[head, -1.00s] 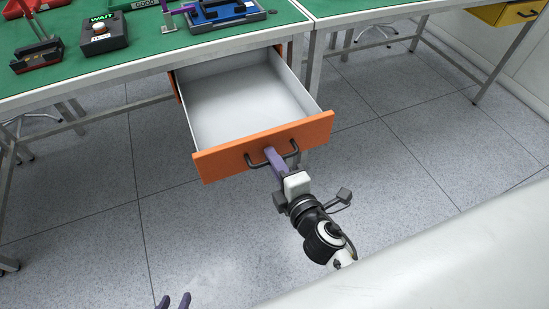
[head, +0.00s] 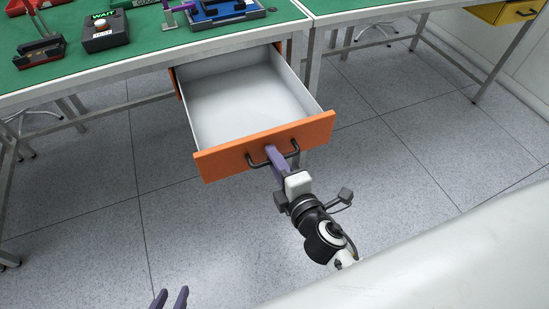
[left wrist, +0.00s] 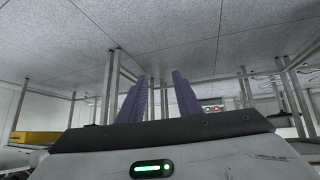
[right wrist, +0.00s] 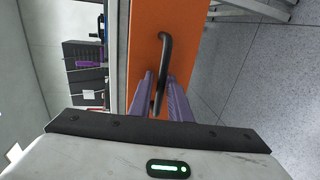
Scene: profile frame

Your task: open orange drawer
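The orange drawer (head: 225,160) is pulled well out from under the green-topped table, and its light grey inside is empty. Its black bar handle (head: 257,161) is on the orange front. My right gripper (head: 273,153) is at the handle, and in the right wrist view its purple fingers (right wrist: 161,85) lie on both sides of the handle (right wrist: 165,50), closed around it. My left gripper (head: 171,299) is at the bottom edge of the head view, its two fingers apart and empty. The left wrist view also shows these fingers (left wrist: 160,95) apart with nothing between them.
The green table (head: 150,50) carries a black box (head: 104,32) with a button, a blue device (head: 225,12) and a red-and-black fixture (head: 39,50). A yellow drawer (head: 505,12) is at the far right. The floor in front is clear.

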